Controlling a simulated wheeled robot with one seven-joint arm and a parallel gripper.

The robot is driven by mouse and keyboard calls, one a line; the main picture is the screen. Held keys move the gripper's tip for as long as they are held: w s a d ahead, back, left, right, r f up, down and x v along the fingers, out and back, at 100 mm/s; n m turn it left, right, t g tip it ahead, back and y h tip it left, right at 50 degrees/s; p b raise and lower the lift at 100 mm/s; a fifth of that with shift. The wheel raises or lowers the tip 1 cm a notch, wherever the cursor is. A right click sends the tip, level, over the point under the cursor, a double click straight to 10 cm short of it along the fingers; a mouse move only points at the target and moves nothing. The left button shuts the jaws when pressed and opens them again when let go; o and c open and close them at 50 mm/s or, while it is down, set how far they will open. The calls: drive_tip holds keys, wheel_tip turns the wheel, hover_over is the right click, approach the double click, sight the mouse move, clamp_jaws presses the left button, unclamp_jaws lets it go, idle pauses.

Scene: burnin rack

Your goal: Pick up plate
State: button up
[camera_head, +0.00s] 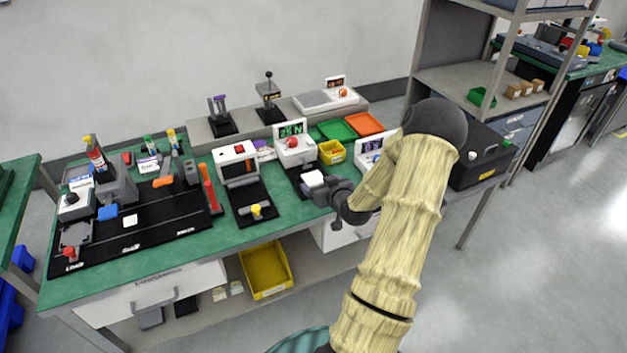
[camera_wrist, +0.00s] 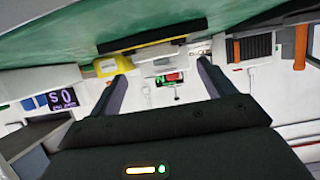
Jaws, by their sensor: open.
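I cannot tell for sure which thing is the plate. A small white square piece (camera_head: 130,220) lies flat on the black mat (camera_head: 175,226) at the bench's left, far from my gripper. Another white, flat-topped piece (camera_head: 313,178) shows right at my gripper (camera_head: 326,190), above the bench's front edge; whether they touch is unclear. In the wrist view my gripper (camera_wrist: 163,78) has its two dark fingers spread wide.
The green bench (camera_head: 150,268) is crowded with devices. A white tester (camera_head: 237,165) and a yellow bin (camera_head: 332,152) stand near my gripper. Green and orange trays (camera_head: 364,124) lie behind. A yellow tote (camera_head: 266,268) sits on the lower shelf. A metal rack (camera_head: 470,80) stands right.

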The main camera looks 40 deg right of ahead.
sight(314, 178)
drive_tip(key=x, duration=0.5)
drive_tip(key=shift+d+f+p, duration=0.15)
drive_tip(key=shift+d+p, duration=0.05)
drive_tip(key=shift+p, duration=0.2)
drive_tip(key=c, duration=1.1)
